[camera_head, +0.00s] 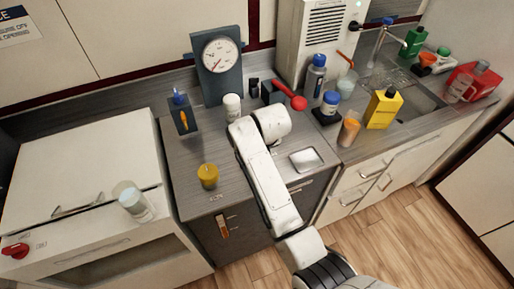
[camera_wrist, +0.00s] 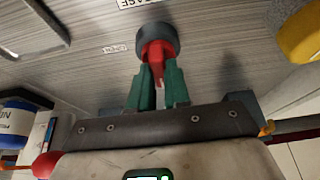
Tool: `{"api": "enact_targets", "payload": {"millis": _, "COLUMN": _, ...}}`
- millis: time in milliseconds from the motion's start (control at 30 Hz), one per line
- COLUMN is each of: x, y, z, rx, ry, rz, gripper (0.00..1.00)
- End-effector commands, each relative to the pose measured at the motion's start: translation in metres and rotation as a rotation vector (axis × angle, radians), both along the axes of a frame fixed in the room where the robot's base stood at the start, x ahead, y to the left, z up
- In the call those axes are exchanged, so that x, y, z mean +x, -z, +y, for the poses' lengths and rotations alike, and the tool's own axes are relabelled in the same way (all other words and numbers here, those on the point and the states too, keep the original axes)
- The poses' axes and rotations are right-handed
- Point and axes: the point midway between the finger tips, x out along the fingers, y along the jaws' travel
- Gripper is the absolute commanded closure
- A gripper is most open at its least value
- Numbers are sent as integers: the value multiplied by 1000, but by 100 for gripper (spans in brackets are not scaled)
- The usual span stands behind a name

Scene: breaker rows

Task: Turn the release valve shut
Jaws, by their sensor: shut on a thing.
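The release valve shows in the wrist view as a dark round base (camera_wrist: 180,39) with a red handle (camera_wrist: 156,56). It is on the grey counter beside a partly cut-off label (camera_wrist: 138,3) reading "EASE". My gripper (camera_wrist: 159,92) has its green fingers closed on the red handle, one on each side. In the head view my white arm reaches over the counter and hides the valve and the fingers. How far the handle is turned is hard to tell.
A yellow cylinder (camera_head: 208,177) stands left of my arm. A pressure gauge (camera_head: 220,62), white bottle (camera_head: 232,106) and red-knobbed lever (camera_head: 298,102) stand behind. A metal plate (camera_head: 306,160), orange cup (camera_head: 348,131) and yellow bottle (camera_head: 383,109) are to the right.

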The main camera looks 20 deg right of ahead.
Motion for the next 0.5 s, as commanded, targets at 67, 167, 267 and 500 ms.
{"api": "enact_targets", "payload": {"millis": 67, "x": 1, "y": -1, "z": 1, "rx": 0, "ry": -3, "rz": -5, "gripper": 100}}
{"api": "enact_targets", "payload": {"millis": 167, "x": 1, "y": -1, "z": 1, "rx": -1, "ry": -3, "rz": -4, "gripper": 75}}
{"api": "enact_targets", "payload": {"millis": 267, "x": 1, "y": -1, "z": 1, "rx": -1, "ry": -2, "rz": -3, "gripper": 66}}
{"api": "enact_targets", "payload": {"millis": 500, "x": 0, "y": 0, "z": 0, "rx": 0, "ry": -1, "rz": -1, "gripper": 57}}
